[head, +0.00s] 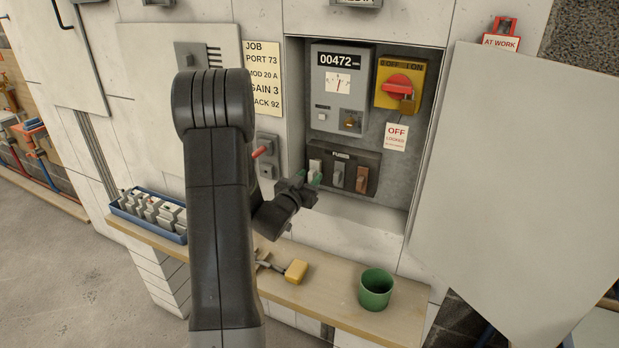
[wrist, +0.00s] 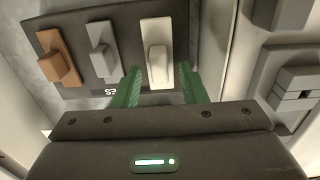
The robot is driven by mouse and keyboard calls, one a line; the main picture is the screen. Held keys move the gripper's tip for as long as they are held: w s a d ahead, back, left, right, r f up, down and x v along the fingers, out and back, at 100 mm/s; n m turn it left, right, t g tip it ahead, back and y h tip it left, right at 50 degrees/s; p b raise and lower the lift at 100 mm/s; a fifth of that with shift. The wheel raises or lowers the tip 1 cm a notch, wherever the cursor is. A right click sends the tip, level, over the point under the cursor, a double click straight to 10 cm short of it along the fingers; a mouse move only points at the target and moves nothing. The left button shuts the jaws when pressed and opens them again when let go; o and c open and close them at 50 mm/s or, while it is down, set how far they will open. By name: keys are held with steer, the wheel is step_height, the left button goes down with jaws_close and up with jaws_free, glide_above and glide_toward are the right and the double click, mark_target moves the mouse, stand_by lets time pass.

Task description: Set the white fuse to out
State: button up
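The white fuse (head: 314,166) is the leftmost of three fuses on the dark fuse panel (head: 343,157) in the head view. In the wrist view, the white fuse (wrist: 157,62) stands in its slot, with a raised grip on a pale base. My gripper (head: 306,183) has green fingers and is in front of the panel, close to the white fuse. In the wrist view, my gripper (wrist: 160,77) is open, with one finger on each side of the white fuse's near end. I see gaps beside the grip, and cannot tell whether the fingers touch the base.
A grey fuse (wrist: 102,52) and a brown fuse (wrist: 58,57) sit beside the white one. Above are a meter (head: 340,84) and a padlocked red switch (head: 400,86). A green cup (head: 375,290), a yellow block (head: 295,271) and a blue tray (head: 150,222) are on the shelf (head: 335,297).

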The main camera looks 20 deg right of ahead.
steer(key=v, duration=1.3)
steer(key=shift+b, duration=0.45)
steer(key=p+x, duration=0.2)
steer(key=x, duration=1.2)
steer(key=shift+w+d, duration=0.3)
